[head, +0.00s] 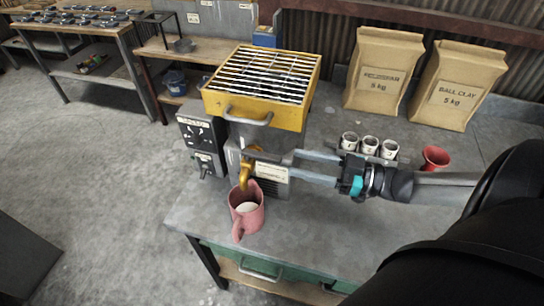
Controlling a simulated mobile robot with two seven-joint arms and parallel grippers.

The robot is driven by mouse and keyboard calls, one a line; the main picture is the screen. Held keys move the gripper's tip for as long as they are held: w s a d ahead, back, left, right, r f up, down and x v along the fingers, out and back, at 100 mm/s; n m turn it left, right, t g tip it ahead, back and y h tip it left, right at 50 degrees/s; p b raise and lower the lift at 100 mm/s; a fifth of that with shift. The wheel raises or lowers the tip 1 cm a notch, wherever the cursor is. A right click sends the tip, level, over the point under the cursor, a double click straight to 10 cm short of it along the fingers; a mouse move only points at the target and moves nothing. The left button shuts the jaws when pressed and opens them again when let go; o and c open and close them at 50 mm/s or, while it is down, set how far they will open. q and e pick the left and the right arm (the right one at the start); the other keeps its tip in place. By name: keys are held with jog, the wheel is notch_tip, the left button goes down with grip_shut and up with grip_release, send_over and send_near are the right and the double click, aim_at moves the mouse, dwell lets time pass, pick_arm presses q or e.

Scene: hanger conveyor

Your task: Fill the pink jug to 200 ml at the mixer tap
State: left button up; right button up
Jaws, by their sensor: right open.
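The pink jug (240,222) stands upright on the grey bench, near its front left corner, with its mouth beneath the brass tap (246,178). Its handle points to the front. Something pale shows inside the jug; I cannot read a level or any marks. The tap comes from a grey machine with a small label (272,173). My right gripper (280,164) reaches in from the right at tap height, its two fingers apart, close to the tap and in front of the label. I cannot tell whether a finger touches the tap. My left gripper is out of view.
A yellow tray with a metal grille (263,83) sits above the machine. A control box (202,138) stands left of it. Several white cups (369,145), a red funnel-shaped cup (434,158) and two paper sacks (382,70) are further right. The bench front is clear.

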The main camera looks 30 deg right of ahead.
aim_at(272, 157)
jog(key=shift+x, duration=3.6)
jog(key=shift+c, duration=0.2)
grip_shut()
jog(key=shift+a, duration=0.1)
